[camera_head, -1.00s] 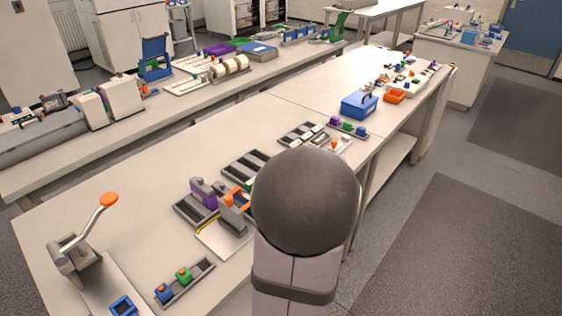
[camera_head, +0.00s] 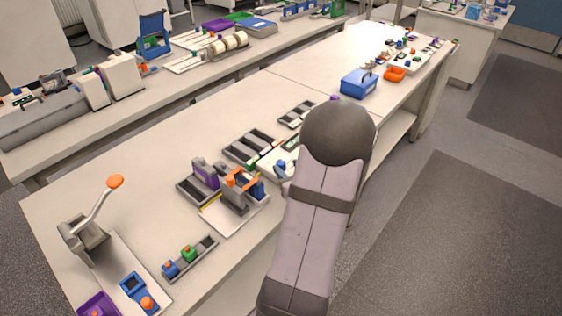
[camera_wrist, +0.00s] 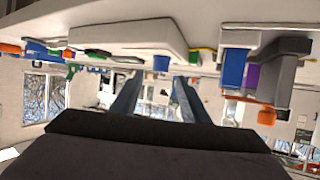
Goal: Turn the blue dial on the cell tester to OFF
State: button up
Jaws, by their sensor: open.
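In the wrist view, which looks upside down, my gripper (camera_wrist: 158,80) shows two blue-grey fingers spread apart with nothing between them. A blue knob (camera_wrist: 161,62) shows on a pale box (camera_wrist: 130,33) just beyond the fingertips; it looks like the blue dial on the cell tester, but no OFF mark is readable. A green knob (camera_wrist: 97,53) is on the same box. In the head view a pale unit (camera_head: 268,163) is partly hidden behind my arm. I cannot tell there whether the fingers touch the dial.
A grey unit with purple, blue and orange parts (camera_head: 237,188) stands left of my arm, close by. A lever with an orange knob (camera_head: 115,182) and a rack with blue and green parts (camera_head: 190,258) are nearer. A blue bin (camera_head: 359,82) stands farther back.

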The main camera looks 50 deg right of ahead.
aim_at(281, 162)
jog(key=shift+p+x, duration=0.6)
jog(key=shift+x, duration=2.6)
grip_shut()
